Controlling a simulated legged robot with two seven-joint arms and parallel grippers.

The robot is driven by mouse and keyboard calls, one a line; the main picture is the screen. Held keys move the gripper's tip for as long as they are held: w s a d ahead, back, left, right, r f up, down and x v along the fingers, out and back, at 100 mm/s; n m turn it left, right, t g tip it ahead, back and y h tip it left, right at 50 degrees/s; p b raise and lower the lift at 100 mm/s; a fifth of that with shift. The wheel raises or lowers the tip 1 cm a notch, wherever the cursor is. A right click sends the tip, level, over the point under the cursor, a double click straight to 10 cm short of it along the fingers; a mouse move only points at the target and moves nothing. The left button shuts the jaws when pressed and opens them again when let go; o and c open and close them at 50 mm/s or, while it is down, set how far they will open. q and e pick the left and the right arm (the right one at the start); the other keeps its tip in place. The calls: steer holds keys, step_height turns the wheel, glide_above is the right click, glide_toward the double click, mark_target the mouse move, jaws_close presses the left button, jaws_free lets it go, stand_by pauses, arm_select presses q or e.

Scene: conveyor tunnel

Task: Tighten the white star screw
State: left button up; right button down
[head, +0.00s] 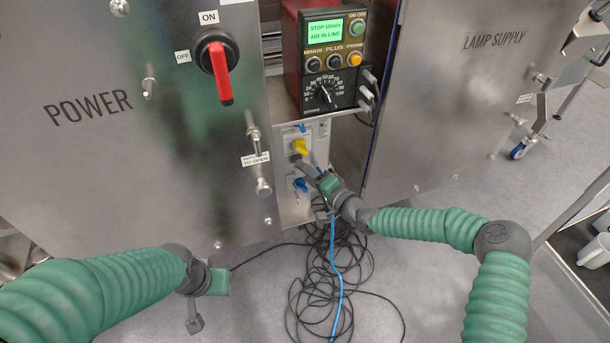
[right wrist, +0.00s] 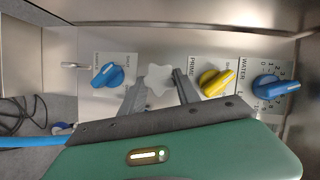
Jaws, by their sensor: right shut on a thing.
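The white star screw (right wrist: 158,80) shows in the right wrist view on a metal panel, between a blue knob (right wrist: 108,75) and a yellow knob (right wrist: 216,82). My right gripper (right wrist: 158,88) has one finger on each side of it and is shut on it. In the head view my right gripper (head: 305,167) reaches the small panel below the pump box, and I cannot make out the screw there. My left gripper (head: 197,300) hangs in front of the power cabinet at lower left, away from the panel. Its finger opening is unclear.
A second blue knob (right wrist: 276,87) lies beyond the yellow one. The pump box (head: 333,60) with a lit green display stands above the panel. The power cabinet (head: 120,150) and lamp supply cabinet (head: 470,100) flank it. Loose black cables (head: 345,270) lie on the floor below.

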steer(key=shift+d+f+m+t+y+b, duration=0.1)
steer(key=shift+f+m+t+y+b, duration=0.15)
steer(key=shift+m+b, duration=0.45)
steer(key=shift+d+f+m+t+y+b, duration=0.15)
steer(key=shift+m+t+b, duration=0.1)
steer(key=shift+m+b, duration=0.45)
steer(key=shift+a, duration=0.1)
steer(key=c, duration=0.9)
jaws_free()
steer(key=shift+r, duration=0.1)
steer(key=p+v, duration=0.7)
steer(key=v, duration=1)
steer(key=shift+w, duration=0.1)
